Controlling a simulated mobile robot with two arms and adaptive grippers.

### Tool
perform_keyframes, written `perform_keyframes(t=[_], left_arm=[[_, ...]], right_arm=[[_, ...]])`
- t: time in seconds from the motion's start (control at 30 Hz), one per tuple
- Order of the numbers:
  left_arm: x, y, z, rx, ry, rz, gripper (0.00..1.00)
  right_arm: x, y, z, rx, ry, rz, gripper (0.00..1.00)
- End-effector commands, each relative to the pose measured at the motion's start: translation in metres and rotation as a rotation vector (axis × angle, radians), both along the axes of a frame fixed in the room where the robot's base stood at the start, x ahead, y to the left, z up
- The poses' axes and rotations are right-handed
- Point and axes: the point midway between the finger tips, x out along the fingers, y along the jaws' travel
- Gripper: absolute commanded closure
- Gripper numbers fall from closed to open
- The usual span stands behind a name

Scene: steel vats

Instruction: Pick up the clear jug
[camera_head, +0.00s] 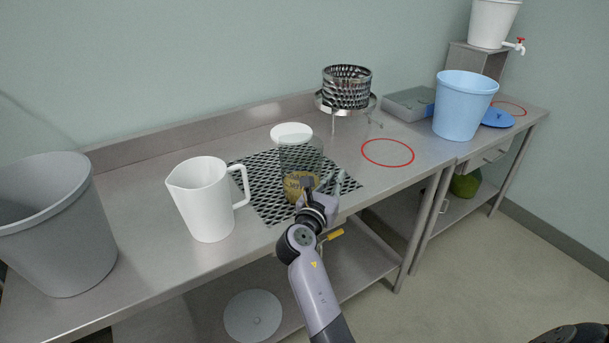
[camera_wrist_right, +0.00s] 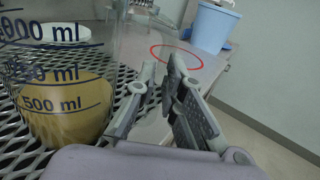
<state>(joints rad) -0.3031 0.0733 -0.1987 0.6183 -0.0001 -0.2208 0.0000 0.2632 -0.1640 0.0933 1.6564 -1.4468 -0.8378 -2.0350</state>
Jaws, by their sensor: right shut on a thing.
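The clear jug (camera_head: 301,160) stands upright on the black perforated grate, with yellow-brown liquid in its bottom part. In the right wrist view the jug (camera_wrist_right: 62,85) fills the left side, with blue volume marks on its wall. My right gripper (camera_head: 327,190) is at the jug's right side, where its handle is. In the wrist view my right gripper (camera_wrist_right: 164,75) has its fingers close together beside the jug, shut on the clear handle, which is hard to make out. The jug's base appears to rest on the grate. My left gripper is not in view.
A white pitcher (camera_head: 205,200) stands left of the grate (camera_head: 255,180), and a grey bucket (camera_head: 55,225) farther left. A white round lid (camera_head: 291,131) shows behind the jug. A metal basket (camera_head: 347,88) on a stand, a red ring (camera_head: 388,153) and a blue bucket (camera_head: 463,106) are to the right.

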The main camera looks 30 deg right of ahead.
Motion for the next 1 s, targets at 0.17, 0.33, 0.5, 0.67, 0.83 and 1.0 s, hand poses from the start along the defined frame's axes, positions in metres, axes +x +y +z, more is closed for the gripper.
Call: perform_keyframes(t=[0.17,0.33,0.5,0.67,0.83,1.0], left_arm=[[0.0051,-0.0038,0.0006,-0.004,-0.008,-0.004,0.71],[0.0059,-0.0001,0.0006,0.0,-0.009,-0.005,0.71],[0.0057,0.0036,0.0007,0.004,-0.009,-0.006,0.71],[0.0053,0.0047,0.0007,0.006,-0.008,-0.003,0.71],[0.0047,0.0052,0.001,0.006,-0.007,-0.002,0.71],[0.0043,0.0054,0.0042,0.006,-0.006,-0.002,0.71]], right_arm=[[0.0002,0.0001,0.001,-0.002,-0.001,0.001,1.0],[0.0002,0.0001,0.0011,-0.002,-0.001,0.001,1.0],[0.0002,0.0001,0.0012,-0.001,-0.002,0.001,1.0],[0.0005,0.0002,0.0035,-0.002,-0.007,0.001,1.0],[0.0005,0.0,0.0036,-0.002,-0.007,0.001,1.0],[0.0009,-0.0009,0.0065,-0.003,-0.006,0.001,1.0]])
